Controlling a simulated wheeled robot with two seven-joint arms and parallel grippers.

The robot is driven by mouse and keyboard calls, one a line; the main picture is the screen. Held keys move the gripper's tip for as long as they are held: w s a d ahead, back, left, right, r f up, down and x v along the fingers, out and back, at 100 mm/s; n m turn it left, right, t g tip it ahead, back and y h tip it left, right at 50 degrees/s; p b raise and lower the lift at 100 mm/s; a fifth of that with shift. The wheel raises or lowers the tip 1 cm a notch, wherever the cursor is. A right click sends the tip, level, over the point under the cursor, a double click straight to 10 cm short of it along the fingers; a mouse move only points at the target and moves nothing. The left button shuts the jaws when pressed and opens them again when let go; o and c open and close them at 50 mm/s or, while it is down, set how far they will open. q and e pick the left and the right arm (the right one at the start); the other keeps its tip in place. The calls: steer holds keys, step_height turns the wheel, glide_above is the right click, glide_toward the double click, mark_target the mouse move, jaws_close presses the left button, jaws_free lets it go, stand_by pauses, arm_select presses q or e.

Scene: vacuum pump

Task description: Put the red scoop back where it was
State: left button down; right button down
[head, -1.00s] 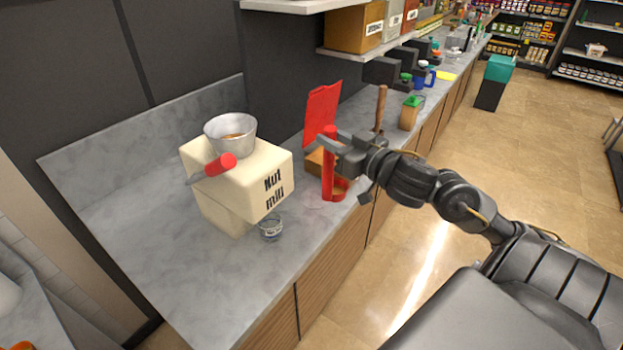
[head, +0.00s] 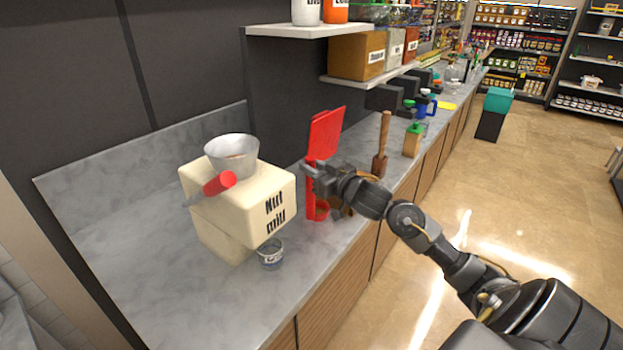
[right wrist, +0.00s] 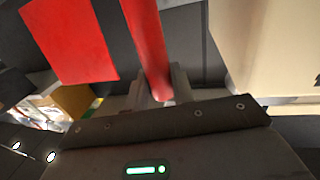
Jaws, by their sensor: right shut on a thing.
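The red scoop (head: 311,203) is upright, its handle at the top and its ringed lower end just above or on the grey counter; I cannot tell if it touches. My right gripper (head: 313,172) is shut on its handle, just right of the cream nut mill (head: 235,205). In the right wrist view the red handle (right wrist: 147,45) runs up from between the fingers (right wrist: 158,88). The gripper hides part of the scoop. My left gripper is not in view.
A red flat panel (head: 326,133) stands close behind my right gripper. A wooden-handled tool (head: 382,145) stands to the right. A small glass jar (head: 271,253) is before the mill, whose red handle (head: 219,183) sticks out. Shelves (head: 308,30) hang above; the left counter is clear.

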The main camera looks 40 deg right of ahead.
steer(key=shift+w+f+p, duration=0.15)
steer(key=shift+f+p, duration=0.1)
steer(key=shift+f, duration=0.7)
steer(key=shift+w+f+p, duration=0.15)
steer(key=shift+f+p, duration=0.05)
steer(key=shift+f, duration=0.7)
steer(key=c, duration=1.2)
jaws_free()
steer(key=shift+f, duration=0.1)
steer(key=shift+s, duration=0.1)
steer(key=shift+s+d+b, duration=0.2)
steer(key=shift+s+b, duration=0.2)
steer(key=shift+s, duration=1.6)
steer(key=shift+s+d+b, duration=0.2)
steer(key=shift+s+b, duration=0.25)
steer(key=shift+s, duration=1.5)
steer(key=shift+s+d+b, duration=0.2)
steer(key=shift+s+b, duration=0.2)
steer(key=shift+s, duration=1.6)
